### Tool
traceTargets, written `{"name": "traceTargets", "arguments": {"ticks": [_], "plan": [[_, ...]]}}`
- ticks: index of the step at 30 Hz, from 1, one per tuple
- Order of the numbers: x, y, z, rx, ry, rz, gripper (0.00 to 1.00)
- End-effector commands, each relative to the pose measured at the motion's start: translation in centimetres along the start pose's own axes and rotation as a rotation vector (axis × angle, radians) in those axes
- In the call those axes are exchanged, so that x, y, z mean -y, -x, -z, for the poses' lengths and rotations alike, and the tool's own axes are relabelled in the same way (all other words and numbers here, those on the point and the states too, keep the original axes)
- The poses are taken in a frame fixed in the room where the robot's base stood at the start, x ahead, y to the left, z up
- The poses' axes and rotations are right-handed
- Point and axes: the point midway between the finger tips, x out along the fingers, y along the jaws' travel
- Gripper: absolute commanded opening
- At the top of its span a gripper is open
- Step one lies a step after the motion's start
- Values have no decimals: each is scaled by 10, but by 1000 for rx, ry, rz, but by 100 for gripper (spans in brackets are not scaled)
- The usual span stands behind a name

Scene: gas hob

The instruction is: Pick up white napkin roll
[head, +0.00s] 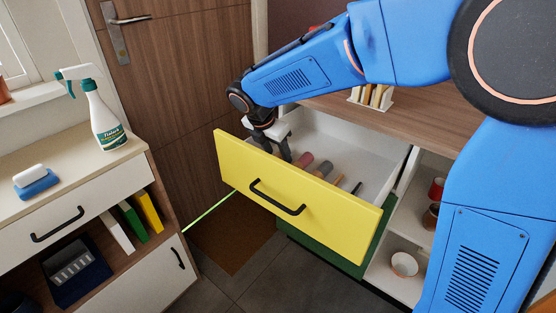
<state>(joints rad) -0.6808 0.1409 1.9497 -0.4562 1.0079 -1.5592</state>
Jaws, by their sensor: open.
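An open drawer with a yellow front (300,190) has a white interior (380,160). My gripper (275,146) reaches down into its left end, just behind the yellow front. The jaws are open, with one dark finger showing to the right. A reddish-pink roll (303,160) and a grey-mauve roll (323,169) lie in the drawer to the right of my gripper. I cannot make out a white napkin roll for certain. A pale patch beside the jaws may be part of my gripper, and the drawer's left end is partly hidden by my gripper and the front.
A yellow item (338,180) and a black item (356,187) lie further right in the drawer. The wooden counter (430,115) is above it. A white cabinet with a spray bottle (104,118) and a blue-and-white sponge (36,181) stands at left. Open shelves hold a bowl (404,265).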

Motion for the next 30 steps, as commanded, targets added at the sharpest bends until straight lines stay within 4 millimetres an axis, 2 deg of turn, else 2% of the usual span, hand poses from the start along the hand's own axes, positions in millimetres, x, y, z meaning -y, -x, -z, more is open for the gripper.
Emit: {"name": "traceTargets", "arguments": {"ticks": [4, 12, 18, 26, 30], "plan": [[0, -13, 0, 0, 1, 1, 50], [0, -15, 0, 0, 1, 0, 50], [0, -14, 0, 0, 1, 0, 6], [0, -14, 0, 0, 1, 0, 6], [-1, -4, -4, 1, -1, -3, 6]]}}
